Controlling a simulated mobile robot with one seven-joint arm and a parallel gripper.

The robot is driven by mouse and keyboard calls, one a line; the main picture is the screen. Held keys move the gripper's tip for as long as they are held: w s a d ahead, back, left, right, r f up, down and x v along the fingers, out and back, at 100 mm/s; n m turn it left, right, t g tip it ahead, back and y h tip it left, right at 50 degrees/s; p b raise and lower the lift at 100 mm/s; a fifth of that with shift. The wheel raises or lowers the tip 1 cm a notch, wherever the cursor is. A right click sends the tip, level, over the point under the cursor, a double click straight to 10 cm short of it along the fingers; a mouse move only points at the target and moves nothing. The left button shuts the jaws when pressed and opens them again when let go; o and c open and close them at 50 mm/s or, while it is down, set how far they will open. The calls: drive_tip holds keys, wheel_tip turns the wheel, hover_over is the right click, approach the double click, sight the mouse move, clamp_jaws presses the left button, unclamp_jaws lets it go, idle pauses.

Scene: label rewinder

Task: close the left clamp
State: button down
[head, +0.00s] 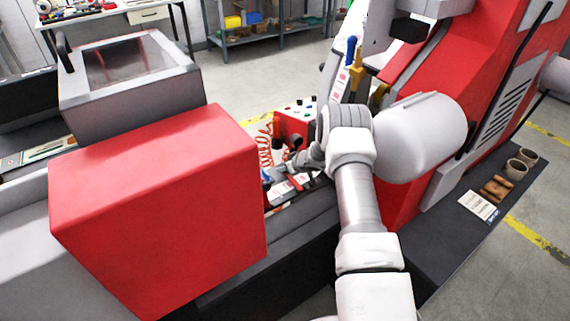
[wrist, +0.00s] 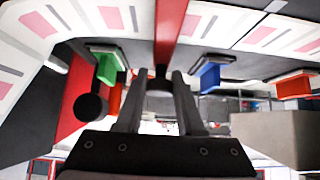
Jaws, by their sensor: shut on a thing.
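My gripper (head: 284,168) reaches down among the parts between the red box and the red machine in the head view. In the wrist view its two dark fingers (wrist: 159,76) are shut on a small dark part at the end of a red bar (wrist: 170,30). A green-and-dark clamp-like block (wrist: 107,68) is to the left of the fingers and a blue one (wrist: 210,76) to the right, both apart from them. I cannot tell whether the gripped part belongs to the left clamp. In the head view, my wrist hides much of this area.
A large red box (head: 160,200) stands close on the left. The red machine (head: 470,50) rises on the right. A red control panel (head: 291,128) with a coiled red cord (head: 265,145) is just behind my gripper.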

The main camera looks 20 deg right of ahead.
sight(294, 181)
drive_tip(key=shift+f, duration=0.2)
idle(0.3)
drive_tip(key=c, duration=0.5)
unclamp_jaws()
drive_tip(key=shift+c, duration=0.2)
drive_tip(key=shift+v, duration=3.75)
